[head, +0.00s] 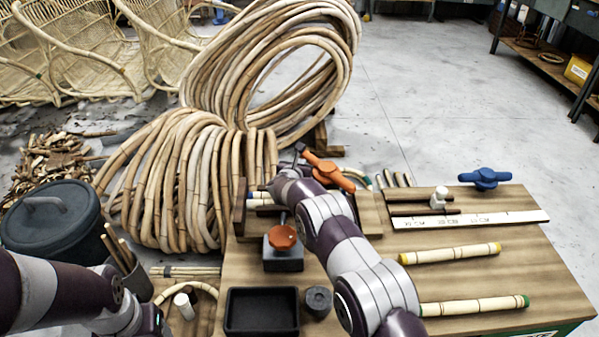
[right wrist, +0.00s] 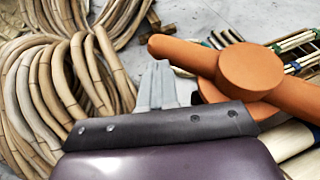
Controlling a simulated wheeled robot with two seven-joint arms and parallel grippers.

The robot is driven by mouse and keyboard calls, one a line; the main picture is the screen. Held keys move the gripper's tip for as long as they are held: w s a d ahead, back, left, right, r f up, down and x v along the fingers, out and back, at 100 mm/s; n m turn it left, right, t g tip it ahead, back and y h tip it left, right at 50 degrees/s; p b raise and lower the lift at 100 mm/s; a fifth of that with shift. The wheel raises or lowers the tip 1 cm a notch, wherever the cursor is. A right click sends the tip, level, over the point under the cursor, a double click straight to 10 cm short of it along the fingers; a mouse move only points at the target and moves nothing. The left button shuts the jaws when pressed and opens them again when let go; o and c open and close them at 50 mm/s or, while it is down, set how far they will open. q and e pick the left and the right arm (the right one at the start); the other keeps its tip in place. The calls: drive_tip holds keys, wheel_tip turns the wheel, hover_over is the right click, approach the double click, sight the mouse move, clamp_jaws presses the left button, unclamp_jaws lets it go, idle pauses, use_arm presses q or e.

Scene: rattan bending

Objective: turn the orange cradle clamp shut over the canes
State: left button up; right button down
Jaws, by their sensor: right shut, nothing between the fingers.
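The orange cradle clamp (head: 328,172) is a bar with a round hub, lying diagonally at the back edge of the bench in the head view. It fills the upper right of the right wrist view (right wrist: 250,70). My right gripper (head: 300,149) is shut and empty beside the clamp's far left end. In the right wrist view its grey fingers (right wrist: 157,88) are just left of that end; I cannot tell whether they touch. Pale canes (right wrist: 296,42) show beyond the clamp there, and a short stretch (head: 258,195) shows left of my right arm. My arm hides most of the cradle.
A dark block with an orange knob (head: 283,238), a black tray (head: 262,311) and a dark cup (head: 318,298) stand left of my right arm. A blue clamp (head: 485,178), a ruler (head: 470,219) and cane pieces (head: 450,254) lie right. Large cane coils (head: 190,180) rise behind.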

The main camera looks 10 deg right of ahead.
sight(307, 158)
drive_tip(key=shift+m+g+h, duration=0.4)
drive_tip(key=shift+m+h, duration=0.3)
drive_tip(key=shift+h, duration=0.1)
drive_tip(key=shift+w+d+b, duration=1.45)
drive_tip(key=shift+w+b, duration=0.05)
drive_tip(key=shift+b, duration=1.25)
drive_tip(key=r+p, duration=0.1)
drive_tip(key=s+a+r+p, duration=0.1)
drive_tip(key=p, duration=0.1)
drive_tip(key=shift+s, duration=0.1)
drive_tip(key=p+v, duration=0.1)
drive_tip(key=v, duration=0.2)
drive_tip(key=p+v, duration=0.2)
drive_tip(key=v, duration=0.1)
drive_tip(key=p+v, duration=0.1)
drive_tip(key=v, duration=0.2)
drive_tip(key=shift+s+a+f+p, duration=0.25)
drive_tip(key=shift+s+a+p, duration=0.1)
drive_tip(key=shift+s, duration=0.1)
drive_tip(key=shift+s+a, duration=0.15)
drive_tip(key=shift+s, duration=0.2)
